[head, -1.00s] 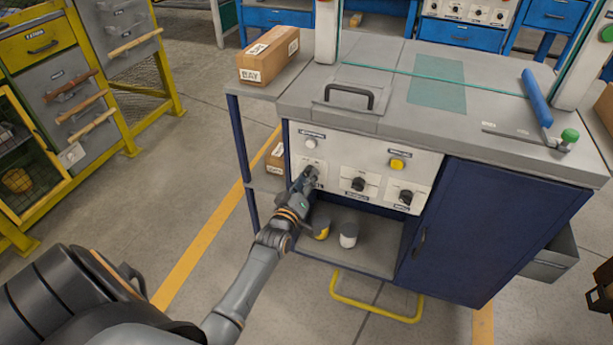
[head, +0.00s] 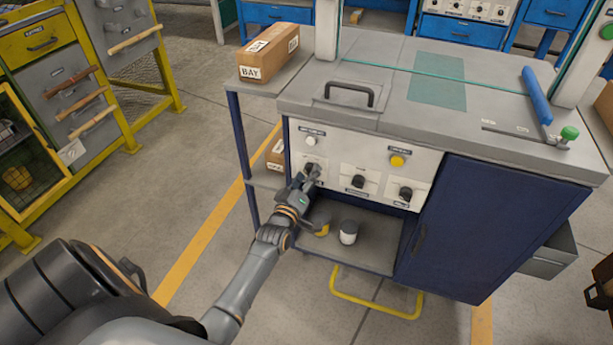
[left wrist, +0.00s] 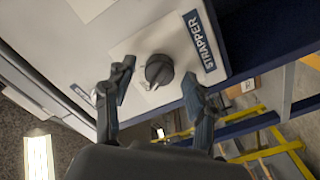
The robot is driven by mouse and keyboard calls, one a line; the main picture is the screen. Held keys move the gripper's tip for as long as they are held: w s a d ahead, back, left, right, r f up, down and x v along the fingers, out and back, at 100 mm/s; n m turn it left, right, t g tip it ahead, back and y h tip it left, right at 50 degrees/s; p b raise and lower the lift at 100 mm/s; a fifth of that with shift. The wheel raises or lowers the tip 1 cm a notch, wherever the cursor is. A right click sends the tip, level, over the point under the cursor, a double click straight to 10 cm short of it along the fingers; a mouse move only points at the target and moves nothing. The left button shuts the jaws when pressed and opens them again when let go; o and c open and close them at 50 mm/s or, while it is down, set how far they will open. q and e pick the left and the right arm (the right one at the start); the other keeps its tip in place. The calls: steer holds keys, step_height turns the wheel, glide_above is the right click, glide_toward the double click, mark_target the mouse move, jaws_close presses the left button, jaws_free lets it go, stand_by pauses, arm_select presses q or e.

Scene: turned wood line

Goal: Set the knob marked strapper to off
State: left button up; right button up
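The strapper knob (left wrist: 159,70) is a round dark knob on a pale plate in the left wrist view, beside a blue label reading STRAPPER (left wrist: 200,41). In the head view this knob (head: 311,168) is the leftmost of three on the white panel (head: 340,146), partly covered by my gripper. My left gripper (left wrist: 155,82) is open, with one finger on each side of the knob. I cannot tell whether the fingers touch it. The knob's setting is hard to read. My right gripper is not in view.
Two other dark knobs (head: 359,182) (head: 406,194) sit to the right on the panel. A white button (head: 311,142) and a yellow button (head: 397,161) are above them. A shelf with two small containers (head: 348,233) lies below. A cardboard box (head: 270,52) stands at upper left.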

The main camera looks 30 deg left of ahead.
arm_select(q)
steer(key=shift+s, duration=0.1)
steer(key=v, duration=1.1)
steer(key=shift+s, duration=0.4)
